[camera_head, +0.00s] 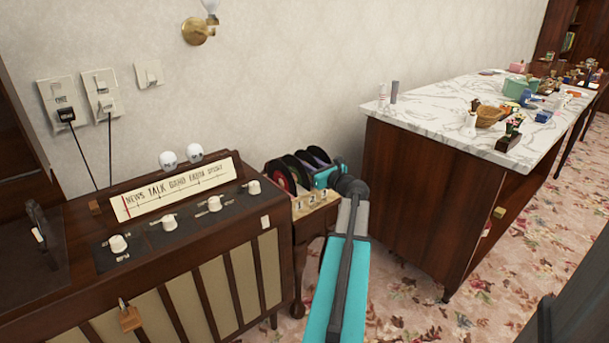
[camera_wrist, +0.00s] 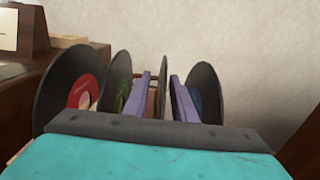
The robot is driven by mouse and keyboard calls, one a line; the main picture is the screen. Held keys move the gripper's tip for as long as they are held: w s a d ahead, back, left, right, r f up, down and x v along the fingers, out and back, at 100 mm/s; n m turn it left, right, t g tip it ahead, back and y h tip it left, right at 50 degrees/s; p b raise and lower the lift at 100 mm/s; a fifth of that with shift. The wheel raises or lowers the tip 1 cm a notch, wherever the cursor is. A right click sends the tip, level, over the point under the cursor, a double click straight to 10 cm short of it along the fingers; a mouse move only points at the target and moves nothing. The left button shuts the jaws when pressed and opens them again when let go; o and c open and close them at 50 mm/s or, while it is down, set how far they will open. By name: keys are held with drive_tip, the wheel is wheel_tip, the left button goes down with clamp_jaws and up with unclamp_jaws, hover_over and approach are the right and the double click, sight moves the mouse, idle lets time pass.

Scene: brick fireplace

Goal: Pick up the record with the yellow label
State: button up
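Several black records stand upright in a row in a wooden rack (camera_head: 318,203). A red-labelled record (camera_head: 281,177) is nearest the radio and also shows at the left in the wrist view (camera_wrist: 57,82). I cannot make out a yellow label in either view. My gripper (camera_wrist: 159,98) is over the rack, its two purple fingers apart among the records. A thin dark disc edge (camera_wrist: 162,82) shows between them; contact is not visible.
A large wooden radio (camera_head: 190,235) stands left of the rack. A marble-topped cabinet (camera_head: 440,125) with small items stands to the right. The wall (camera_head: 300,60) is close behind. Patterned carpet (camera_head: 400,310) is clear in front.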

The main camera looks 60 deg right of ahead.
clamp_jaws()
idle(0.3)
wheel_tip(320, 180, up, 10)
drive_tip(key=p, duration=0.3)
idle(0.4)
idle(0.5)
